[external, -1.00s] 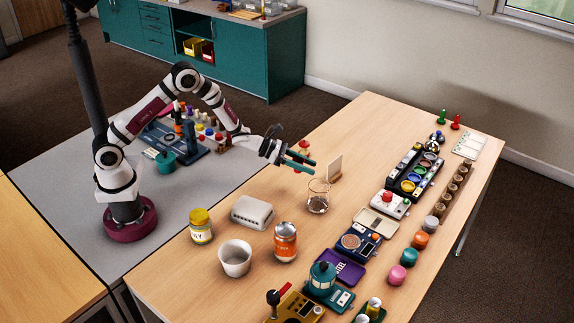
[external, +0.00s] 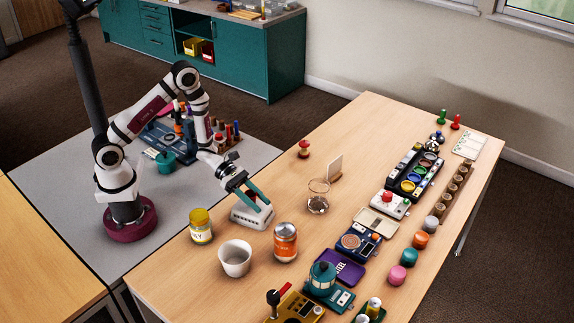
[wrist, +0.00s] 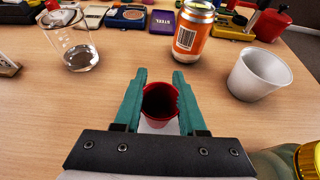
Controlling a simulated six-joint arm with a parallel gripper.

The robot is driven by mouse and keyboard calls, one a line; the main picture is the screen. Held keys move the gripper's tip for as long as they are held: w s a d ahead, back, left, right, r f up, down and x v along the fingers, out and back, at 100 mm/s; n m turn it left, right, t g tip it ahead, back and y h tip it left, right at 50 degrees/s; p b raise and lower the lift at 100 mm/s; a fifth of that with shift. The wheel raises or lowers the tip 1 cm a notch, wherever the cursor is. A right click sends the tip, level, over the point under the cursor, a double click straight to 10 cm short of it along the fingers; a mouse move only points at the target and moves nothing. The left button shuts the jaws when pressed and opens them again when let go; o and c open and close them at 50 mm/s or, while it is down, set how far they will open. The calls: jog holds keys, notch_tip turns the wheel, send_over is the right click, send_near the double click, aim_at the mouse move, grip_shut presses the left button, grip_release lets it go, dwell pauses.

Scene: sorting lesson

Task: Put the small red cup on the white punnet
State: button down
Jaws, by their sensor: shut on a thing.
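My gripper (external: 256,197) is shut on the small red cup (wrist: 160,104), with one teal finger on each side of it. In the wrist view the cup's open mouth shows dark inside between the fingers (wrist: 160,78). In the external view the cup is mostly hidden by the fingers. The white punnet (external: 248,220) lies upside down or closed on the wooden table, directly under the gripper. A piece of it (wrist: 155,128) shows below the cup in the wrist view. I cannot tell whether the cup touches the punnet.
A yellow-lidded jar (external: 201,227), a white tub (external: 235,258) and an orange can (external: 285,242) stand close to the punnet. A glass beaker (external: 318,196) is to its right. A small red-topped object (external: 303,149) stands farther back. Bare table lies between it and the punnet.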

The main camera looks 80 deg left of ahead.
jog(key=shift+f, duration=0.35)
jog(key=shift+f, duration=0.1)
jog(key=shift+c, duration=2.4)
grip_release()
